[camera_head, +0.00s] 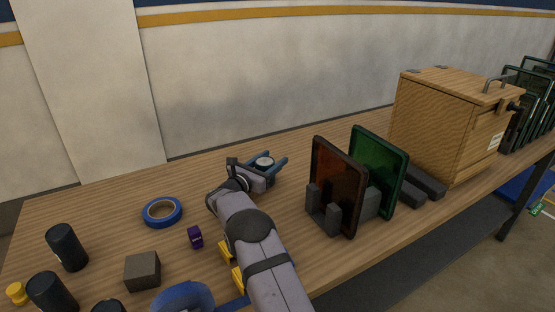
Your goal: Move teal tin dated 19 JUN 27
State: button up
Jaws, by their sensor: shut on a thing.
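My gripper (272,166) is over the middle of the wooden table, with its blue fingers shut around a small round tin (264,161). The tin's top looks pale grey with a dark rim. Its side is mostly hidden by the fingers, and I cannot read any date or make out a teal colour. I cannot tell whether the tin touches the table or is held just above it. My grey arm reaches in from the bottom of the view.
Right of my gripper stand a red panel (337,185) and a green panel (379,170) in dark holders. A wooden box (435,125) is behind them. Blue tape (162,212), a purple item (195,237), a grey block (142,270) and dark cylinders (66,247) lie left.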

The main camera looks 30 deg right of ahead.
jog(key=shift+a+b, duration=0.55)
jog(key=shift+a, duration=7.85)
jog(key=o, duration=1.3)
jog(key=shift+a, duration=0.1)
jog(key=shift+b+v, duration=0.3)
jog(key=shift+v, duration=3.3)
